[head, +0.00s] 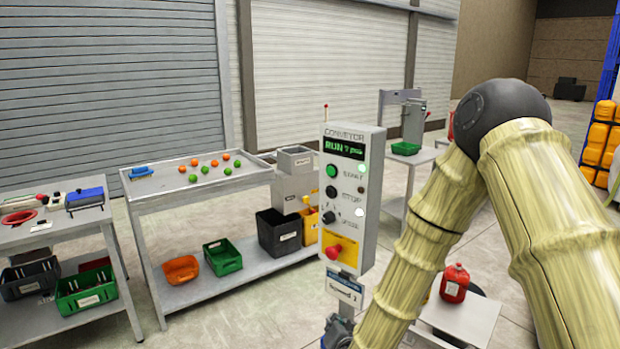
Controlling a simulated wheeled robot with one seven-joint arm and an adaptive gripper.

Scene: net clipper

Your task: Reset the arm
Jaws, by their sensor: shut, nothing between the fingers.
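My arm, with pale bamboo-textured links and a dark grey elbow, is bent on the right side of the head view. Its forearm slopes down and left past the bottom edge. A small grey-blue part shows at the bottom edge beside the forearm, but no gripper fingers can be made out. The conveyor control box (353,196) stands just left of the forearm in the picture. Its display reads RUN, and it has a green button (331,171), a black button (331,191), a knob (328,216) and a red button (334,251) on a yellow plate.
A grey table (229,182) with green and orange balls stands left, bins on its lower shelf. Another table (47,234) holds tools at far left. A red canister (454,283) stands on a low white surface behind my forearm.

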